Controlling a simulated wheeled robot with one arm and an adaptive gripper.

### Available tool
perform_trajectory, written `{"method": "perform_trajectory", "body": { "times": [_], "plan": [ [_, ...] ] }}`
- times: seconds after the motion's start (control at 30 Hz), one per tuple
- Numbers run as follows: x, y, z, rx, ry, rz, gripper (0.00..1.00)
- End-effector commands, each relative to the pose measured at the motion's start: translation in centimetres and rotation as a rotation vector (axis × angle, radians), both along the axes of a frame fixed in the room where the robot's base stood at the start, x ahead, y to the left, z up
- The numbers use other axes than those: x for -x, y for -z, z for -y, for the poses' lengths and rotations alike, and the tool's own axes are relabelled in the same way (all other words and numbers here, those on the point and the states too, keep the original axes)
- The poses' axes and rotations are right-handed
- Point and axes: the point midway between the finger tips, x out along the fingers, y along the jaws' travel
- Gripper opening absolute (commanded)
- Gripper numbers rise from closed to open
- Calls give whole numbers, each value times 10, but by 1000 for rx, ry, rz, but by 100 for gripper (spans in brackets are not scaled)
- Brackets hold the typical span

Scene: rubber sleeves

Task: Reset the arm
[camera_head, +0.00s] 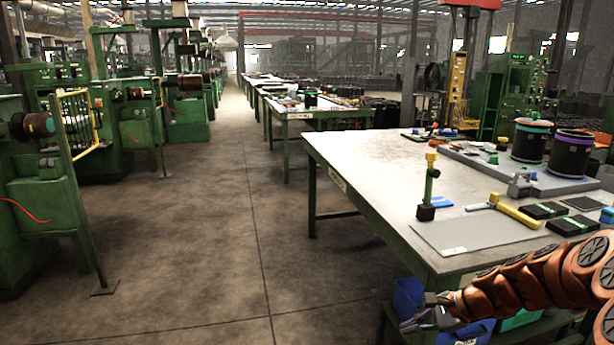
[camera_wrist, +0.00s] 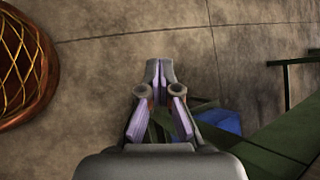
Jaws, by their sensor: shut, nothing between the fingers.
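My gripper (camera_head: 428,320) is at the lower right of the head view, at the end of my orange-brown segmented arm. It hangs low in front of the green-legged workbench (camera_head: 347,150), below the level of its top. In the wrist view my gripper (camera_wrist: 159,68) points at bare concrete floor, with its fingertips together and nothing between them. No rubber sleeve can be made out for certain in either view.
On the bench are a grey mat (camera_head: 470,233), a small green stand with a yellow top (camera_head: 430,185), and two black spools. A blue bin (camera_head: 408,297) stands under the bench near my gripper. The aisle floor (camera_head: 220,200) on the left is clear, with green machines beyond.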

Motion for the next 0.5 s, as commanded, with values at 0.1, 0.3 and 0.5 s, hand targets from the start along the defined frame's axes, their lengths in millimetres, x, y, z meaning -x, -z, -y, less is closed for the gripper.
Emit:
{"method": "perform_trajectory", "body": {
  "times": [0.1,0.3,0.5],
  "plan": [
    [30,-16,-38,71,-172,30,0],
    [87,-33,-81,186,-444,67,0],
    [147,-41,-103,306,-696,90,0]
  ]
}}
